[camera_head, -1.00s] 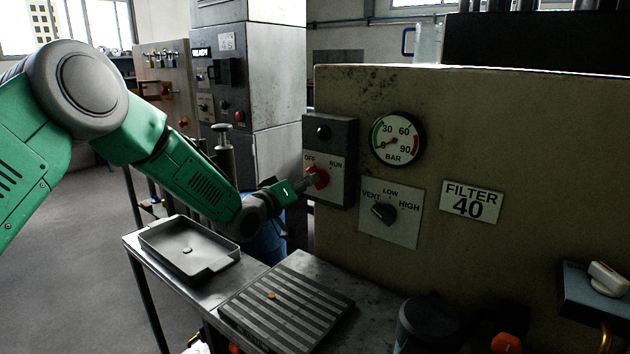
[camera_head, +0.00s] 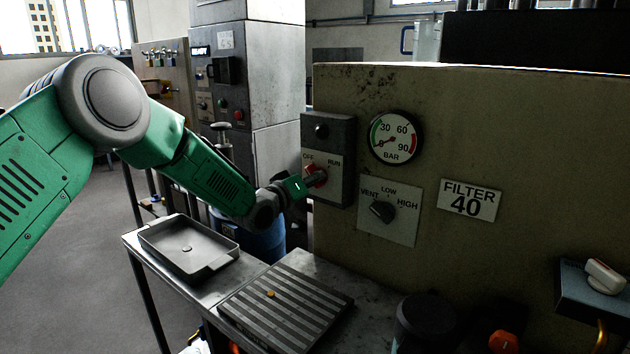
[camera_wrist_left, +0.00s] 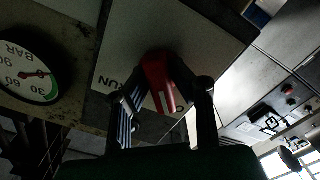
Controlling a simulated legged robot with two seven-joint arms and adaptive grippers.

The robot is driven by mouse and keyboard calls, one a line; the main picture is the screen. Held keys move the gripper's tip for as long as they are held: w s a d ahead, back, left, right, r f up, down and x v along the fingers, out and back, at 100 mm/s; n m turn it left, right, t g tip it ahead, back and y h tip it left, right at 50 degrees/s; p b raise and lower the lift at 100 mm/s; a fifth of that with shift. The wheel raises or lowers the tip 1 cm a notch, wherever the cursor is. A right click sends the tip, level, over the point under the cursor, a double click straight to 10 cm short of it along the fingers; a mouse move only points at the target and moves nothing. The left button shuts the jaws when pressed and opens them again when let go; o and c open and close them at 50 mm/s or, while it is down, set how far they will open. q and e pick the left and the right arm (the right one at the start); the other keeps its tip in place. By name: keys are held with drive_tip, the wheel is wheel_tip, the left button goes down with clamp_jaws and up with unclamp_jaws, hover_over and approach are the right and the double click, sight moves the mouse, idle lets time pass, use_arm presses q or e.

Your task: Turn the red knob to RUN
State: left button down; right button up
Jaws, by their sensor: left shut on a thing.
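The red knob (camera_head: 317,176) sits on the grey switch panel (camera_head: 335,193), below the OFF and RUN labels in the head view. My left gripper (camera_head: 311,182) reaches it from the left and is shut on it, hiding part of it. The left wrist view shows the red knob (camera_wrist_left: 155,70) between the two fingers of my left gripper (camera_wrist_left: 168,85). A white mark on the knob lies between part of the RUN label and a letter of OFF, which are upside down there. The exact knob angle is hard to tell. My right gripper is not in view.
A pressure gauge (camera_head: 396,138) and a VENT/LOW/HIGH selector (camera_head: 382,211) are right of the panel. Below are a grey tray (camera_head: 172,262) and a ribbed plate (camera_head: 292,316) on a metal bench. A dark cylinder (camera_head: 425,322) stands at the front.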

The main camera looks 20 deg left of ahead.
use_arm(q)
drive_tip(key=shift+a, duration=0.1)
drive_tip(key=shift+m+b, duration=0.3)
drive_tip(key=shift+m, duration=0.1)
drive_tip(key=m+b, duration=0.3)
drive_tip(key=m, duration=0.3)
drive_tip(key=shift+m, duration=0.4)
drive_tip(key=m+b, duration=0.2)
drive_tip(key=m, duration=0.2)
drive_tip(key=shift+r+m+b, duration=0.1)
drive_tip(key=shift+m+b, duration=0.85)
drive_tip(key=shift+m, duration=1.05)
drive_tip(key=c, duration=1.4)
unclamp_jaws()
drive_tip(key=shift+c, duration=0.2)
drive_tip(key=shift+s, duration=0.1)
